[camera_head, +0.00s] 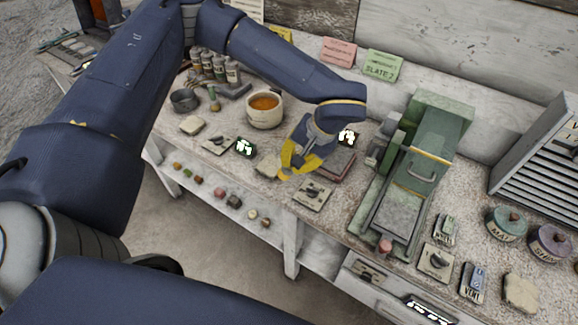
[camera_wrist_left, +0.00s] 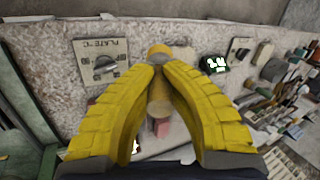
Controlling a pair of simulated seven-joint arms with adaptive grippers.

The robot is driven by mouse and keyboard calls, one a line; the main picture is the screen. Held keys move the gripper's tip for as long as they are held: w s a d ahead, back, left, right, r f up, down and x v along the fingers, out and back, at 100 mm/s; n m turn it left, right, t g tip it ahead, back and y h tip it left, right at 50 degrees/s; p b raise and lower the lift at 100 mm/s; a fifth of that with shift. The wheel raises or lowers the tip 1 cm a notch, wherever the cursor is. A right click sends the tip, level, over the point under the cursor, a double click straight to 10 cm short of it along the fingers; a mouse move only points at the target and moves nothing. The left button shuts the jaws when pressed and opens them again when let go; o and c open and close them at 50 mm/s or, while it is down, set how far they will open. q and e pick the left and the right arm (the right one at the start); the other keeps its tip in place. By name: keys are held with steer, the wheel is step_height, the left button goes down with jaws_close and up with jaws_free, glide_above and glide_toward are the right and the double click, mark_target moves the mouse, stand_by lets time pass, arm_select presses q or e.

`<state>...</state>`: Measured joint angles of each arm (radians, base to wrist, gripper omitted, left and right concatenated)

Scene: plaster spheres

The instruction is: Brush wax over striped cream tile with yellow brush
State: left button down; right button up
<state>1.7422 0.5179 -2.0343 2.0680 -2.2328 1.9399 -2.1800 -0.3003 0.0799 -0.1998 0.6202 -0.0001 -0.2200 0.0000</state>
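My left gripper (camera_head: 290,168) has yellow fingers and is low over the bench, right beside a small cream tile (camera_head: 267,167). Stripes on the tile are too small to make out. A cream pot (camera_head: 264,121) of amber liquid stands behind the gripper. My right gripper is not in view.
A green machine (camera_head: 430,150) stands to the right. Bottles (camera_head: 215,65) and a grey pot (camera_head: 184,100) stand at the back left. The bench's front edge is close to the tile.

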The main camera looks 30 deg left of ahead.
arm_select(q)
steer(key=w+a+g, duration=0.2)
steer(key=w+a, duration=0.3)
steer(key=shift+y, duration=0.8)
steer(key=shift+f, duration=2.7)
steer(key=shift+s, duration=0.2)
steer(key=shift+s+a, duration=0.2)
steer(key=shift+s, duration=0.55)
steer(key=shift+w+d, duration=0.15)
steer(key=shift+w, duration=0.75)
steer(key=shift+w+d, duration=0.1)
steer(key=shift+w, duration=0.9)
steer(key=shift+f, duration=0.15)
